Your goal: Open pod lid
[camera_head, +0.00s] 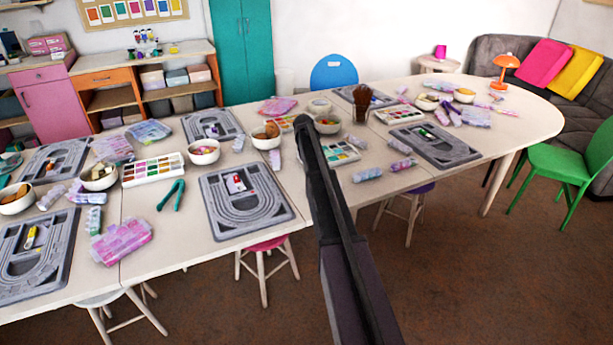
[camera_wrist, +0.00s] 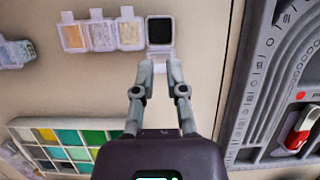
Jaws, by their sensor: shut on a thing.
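The last pod at the right end (camera_wrist: 159,30) looks black inside. A pale, clear flap, likely its lid (camera_wrist: 160,53), shows at its near edge. My gripper (camera_wrist: 160,66) has its two fingertips close together at that flap, gripping it. How far the lid is raised is hard to tell. In the head view my dark arm hides the gripper and this pod row.
A grey bead board (camera_wrist: 270,100) with a red and white item is close at the right in the wrist view. A tray of green and yellow cells (camera_wrist: 62,145) is at lower left. Another pod strip (camera_wrist: 16,53) lies at far left. The table (camera_head: 150,210) holds several bowls and boards.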

